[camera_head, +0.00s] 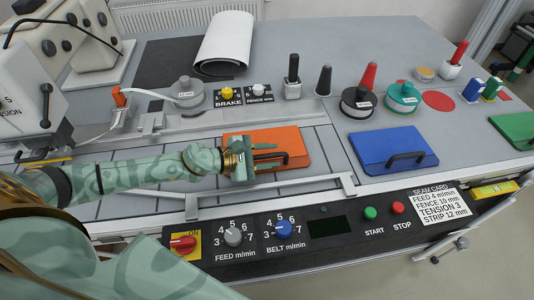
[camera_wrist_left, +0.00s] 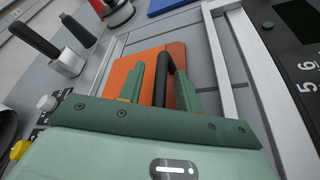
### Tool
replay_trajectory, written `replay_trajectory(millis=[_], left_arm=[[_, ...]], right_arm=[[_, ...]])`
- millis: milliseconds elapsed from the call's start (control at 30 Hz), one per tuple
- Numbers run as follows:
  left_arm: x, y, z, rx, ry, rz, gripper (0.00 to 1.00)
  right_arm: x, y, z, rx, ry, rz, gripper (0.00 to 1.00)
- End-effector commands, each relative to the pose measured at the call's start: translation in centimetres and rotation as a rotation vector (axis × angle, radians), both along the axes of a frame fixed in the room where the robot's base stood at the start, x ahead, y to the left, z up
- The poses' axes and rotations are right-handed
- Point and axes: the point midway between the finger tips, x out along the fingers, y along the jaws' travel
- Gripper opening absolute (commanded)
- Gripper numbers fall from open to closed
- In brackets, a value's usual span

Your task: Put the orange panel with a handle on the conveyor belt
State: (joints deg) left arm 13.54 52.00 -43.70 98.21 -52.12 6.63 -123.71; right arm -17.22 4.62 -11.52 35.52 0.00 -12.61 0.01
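The orange panel (camera_head: 293,143) lies flat, or nearly so, at the right end of the pale segmented belt lane (camera_head: 125,151). Whether it rests fully on the lane I cannot tell. Its black handle (camera_head: 293,158) is on top, partly hidden by my left gripper (camera_head: 264,157), which reaches in from the left. My right gripper is not in view.
A blue panel (camera_head: 375,147) with a handle lies right of the orange one, and a green panel (camera_head: 515,128) at the far right. A metal rail (camera_head: 270,190) runs along the front, above the control panel (camera_head: 330,226). Spools (camera_head: 358,101) and cones stand behind.

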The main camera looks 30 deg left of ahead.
Motion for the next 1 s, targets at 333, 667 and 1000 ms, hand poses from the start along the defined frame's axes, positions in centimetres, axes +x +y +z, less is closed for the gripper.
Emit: replay_trajectory(millis=[333, 667, 1000], left_arm=[[-3.3, 2.7, 1.0, 0.0, 0.006, 0.001, 0.34], [-7.3, 6.0, 3.1, -0.002, 0.004, 0.0, 0.34], [-8.7, 7.3, 3.9, 0.0, 0.001, -0.001, 0.34]], right_arm=[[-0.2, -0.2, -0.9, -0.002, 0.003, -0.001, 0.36], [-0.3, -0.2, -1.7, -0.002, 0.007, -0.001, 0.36], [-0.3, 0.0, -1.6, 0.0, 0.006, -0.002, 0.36]])
